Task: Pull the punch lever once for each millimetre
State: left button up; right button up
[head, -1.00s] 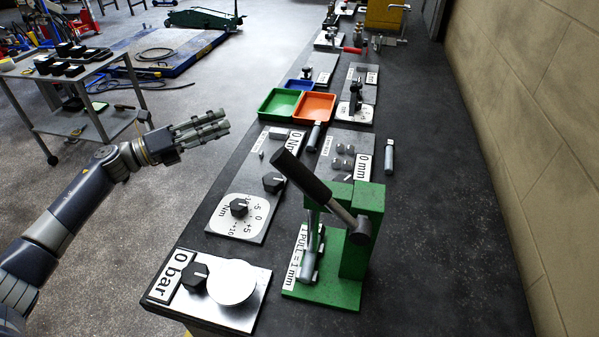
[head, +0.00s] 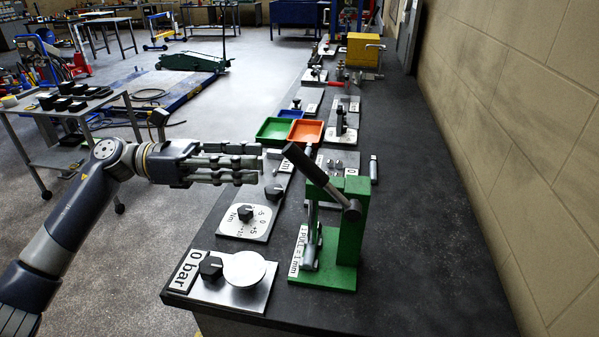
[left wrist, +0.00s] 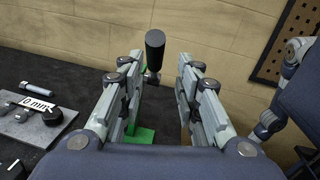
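The green punch press (head: 350,235) stands on the dark bench, with a label reading "1 PULL = 1 mm" (head: 299,250). Its lever has a black handle (head: 305,165) that slants up to the left from the pivot. My left gripper (head: 258,164) is open and empty, left of the handle and apart from it. In the left wrist view, the handle (left wrist: 154,50) shows beyond the gap between the open fingers (left wrist: 160,85). A plate behind the press carries a label (left wrist: 37,104) that seems to read "0 mm". Part of my right gripper (left wrist: 285,95) seems to show at the right edge.
A "0 bar" plate with a knob (head: 210,267) and a round disc (head: 244,268) lies left of the press. An Nm dial plate (head: 248,222) lies behind it. Green (head: 274,131) and orange (head: 306,132) trays stand farther back. A brick wall (head: 500,110) bounds the right.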

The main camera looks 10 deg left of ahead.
aim_at(291, 161)
pick_arm(q)
jog(key=d+p, duration=0.1)
jog(key=d, duration=0.1)
jog(key=w+d+p, duration=0.1)
jog(key=d, duration=0.1)
jog(key=d+p, duration=0.1)
jog(key=d, duration=0.1)
jog(key=shift+w+d+r, duration=0.1)
jog(key=shift+w+d, duration=0.05)
jog(key=shift+w, duration=0.25)
jog(key=shift+d+p, duration=0.5)
jog(key=shift+d, duration=0.75)
jog(key=shift+w+d+f, duration=0.2)
jog(key=shift+d, duration=0.5)
grip_shut()
jog(key=shift+a+r, duration=0.1)
pick_arm(e)
jog(key=w+r, duration=0.3)
jog(key=r, duration=0.1)
jog(key=shift+w+r+t, duration=0.3)
jog(key=shift+w+r, duration=0.05)
jog(key=shift+r, duration=0.05)
